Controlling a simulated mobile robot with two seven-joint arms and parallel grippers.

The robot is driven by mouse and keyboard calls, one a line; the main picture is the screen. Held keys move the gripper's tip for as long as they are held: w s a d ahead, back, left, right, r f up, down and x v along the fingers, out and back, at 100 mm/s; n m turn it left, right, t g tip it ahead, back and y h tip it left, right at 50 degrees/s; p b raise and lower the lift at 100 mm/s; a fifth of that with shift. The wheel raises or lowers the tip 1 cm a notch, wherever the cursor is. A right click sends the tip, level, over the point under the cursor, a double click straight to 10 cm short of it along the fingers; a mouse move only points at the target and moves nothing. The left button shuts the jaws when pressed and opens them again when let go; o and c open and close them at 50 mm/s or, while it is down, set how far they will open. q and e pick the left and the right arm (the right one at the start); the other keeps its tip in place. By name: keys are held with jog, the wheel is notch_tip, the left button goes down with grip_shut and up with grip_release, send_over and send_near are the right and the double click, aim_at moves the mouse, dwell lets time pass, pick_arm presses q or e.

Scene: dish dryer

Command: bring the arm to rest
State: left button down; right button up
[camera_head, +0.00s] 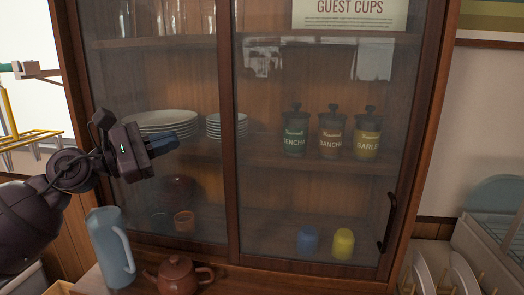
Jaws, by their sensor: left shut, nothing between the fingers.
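My left arm comes in from the left edge. My left gripper (163,144) is shut and empty, in front of the left glass door of the cabinet (233,180). It is raised above a light blue pitcher (108,245) and a brown teapot (178,275). From this view I cannot tell how far its fingertips are from the glass. My right gripper is not in view.
Behind the glass are stacked plates (163,121), several lidded jars, and a blue cup (307,241) beside a yellow cup (343,244). The right door has a dark handle (387,222). A dish rack (490,235) holding plates stands at the lower right.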

pick_arm(q)
jog(key=s+a+f+m+t+y, duration=0.2)
jog(key=s+f+m+t+y, duration=0.15)
jog(key=f+m, duration=0.8)
jog(key=s+a+f+m+t+y, duration=0.2)
jog(key=s+a+f+m+y, duration=0.15)
jog(key=f+m, duration=0.75)
jog(key=s+a+f+m+t+y, duration=0.25)
jog(key=f+m+y, duration=0.25)
jog(key=f+m, duration=0.65)
jog(key=s+f+n+g+y, duration=0.5)
jog(key=s+f+n+g, duration=0.2)
jog(key=s+f+n, duration=1)
jog(key=s+f, duration=0.1)
jog(key=s, duration=0.4)
jog(key=shift+n, duration=0.3)
